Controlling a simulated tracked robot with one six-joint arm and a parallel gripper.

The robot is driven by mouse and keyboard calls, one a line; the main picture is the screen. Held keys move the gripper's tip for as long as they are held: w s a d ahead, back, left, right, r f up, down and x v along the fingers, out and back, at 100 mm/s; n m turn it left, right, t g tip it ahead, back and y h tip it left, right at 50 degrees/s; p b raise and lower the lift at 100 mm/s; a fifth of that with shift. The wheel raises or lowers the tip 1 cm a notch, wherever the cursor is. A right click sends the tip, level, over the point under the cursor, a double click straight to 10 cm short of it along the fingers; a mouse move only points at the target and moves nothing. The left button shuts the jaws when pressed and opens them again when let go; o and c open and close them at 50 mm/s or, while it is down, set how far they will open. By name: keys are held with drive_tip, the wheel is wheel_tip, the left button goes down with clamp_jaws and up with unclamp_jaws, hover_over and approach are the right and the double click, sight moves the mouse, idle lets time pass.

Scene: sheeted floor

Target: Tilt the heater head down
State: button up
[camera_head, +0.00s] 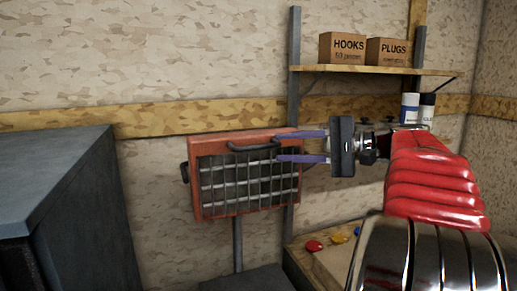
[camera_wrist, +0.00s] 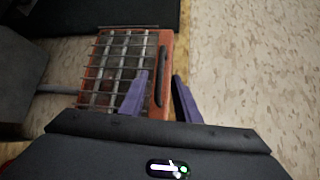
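The heater head (camera_head: 222,143) is an orange-red box with a wire grille, on a grey post (camera_head: 238,243) against the wall. Its grille faces out, roughly upright. A dark bar handle (camera_head: 253,147) runs along the upper front of it. My gripper (camera_head: 278,146) reaches in from the right, its two purple fingers open and in front of the heater's upper right part. In the wrist view, the heater (camera_wrist: 88,75) lies ahead and the handle (camera_wrist: 161,75) shows between the open fingertips (camera_wrist: 160,78). Whether a finger touches the handle or heater cannot be told.
A large dark grey cabinet (camera_head: 50,185) stands at the left. A shelf (camera_head: 375,70) with boxes marked HOOKS (camera_head: 342,48) and PLUGS (camera_head: 387,51) is above right. Bottles (camera_head: 410,106) stand behind my wrist. A wooden bench with small coloured items (camera_head: 314,246) is lower right.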

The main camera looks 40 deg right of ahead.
sight(262, 148)
drive_tip(key=x, duration=0.8)
drive_tip(key=shift+c, duration=0.5)
clamp_jaws()
